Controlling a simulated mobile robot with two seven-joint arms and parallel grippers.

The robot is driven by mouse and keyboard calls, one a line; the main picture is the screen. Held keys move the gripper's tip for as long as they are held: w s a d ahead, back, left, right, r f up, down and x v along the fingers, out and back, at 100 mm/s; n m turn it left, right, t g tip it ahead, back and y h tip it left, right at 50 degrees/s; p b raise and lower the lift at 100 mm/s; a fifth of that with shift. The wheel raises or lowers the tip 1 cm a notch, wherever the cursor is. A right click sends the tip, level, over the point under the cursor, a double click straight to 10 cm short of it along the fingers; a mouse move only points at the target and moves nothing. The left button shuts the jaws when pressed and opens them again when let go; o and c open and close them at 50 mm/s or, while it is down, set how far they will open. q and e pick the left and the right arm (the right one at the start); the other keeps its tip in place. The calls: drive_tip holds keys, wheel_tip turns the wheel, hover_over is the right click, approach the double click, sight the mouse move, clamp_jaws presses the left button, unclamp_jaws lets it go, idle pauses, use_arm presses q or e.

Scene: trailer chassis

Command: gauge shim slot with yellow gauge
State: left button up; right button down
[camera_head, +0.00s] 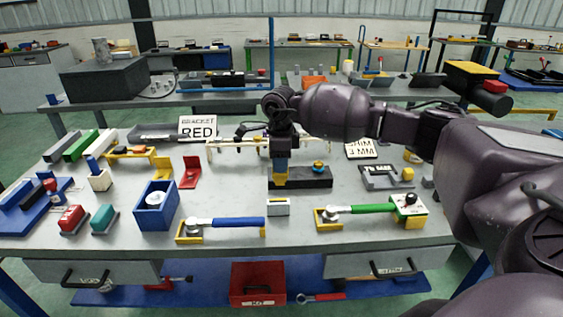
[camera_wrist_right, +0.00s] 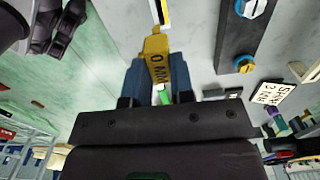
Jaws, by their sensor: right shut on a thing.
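My right gripper (camera_head: 280,172) is shut on the yellow gauge (camera_head: 280,177), which points down above the front middle of the bench. In the right wrist view the yellow gauge (camera_wrist_right: 153,50) sits between the blue fingertips, with dark lettering on its face. A small pale block (camera_head: 278,207), which may hold the shim slot, stands on the bench just below and in front of the gauge. The gauge looks apart from it. The slot's opening is too small to make out in the head view. My left gripper is not in view.
A black bar (camera_head: 312,182) with a blue-and-yellow knob lies behind the gauge. A blue-handled tool (camera_head: 236,222) and a green-handled tool (camera_head: 365,209) flank the pale block. A blue box (camera_head: 155,213) stands left.

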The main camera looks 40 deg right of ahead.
sight(278, 178)
drive_tip(key=shift+a, duration=0.2)
drive_tip(key=shift+w+a, duration=0.1)
drive_tip(key=shift+a, duration=0.05)
idle(0.3)
drive_tip(key=shift+f+b, duration=1.5)
drive_tip(key=shift+f, duration=1.35)
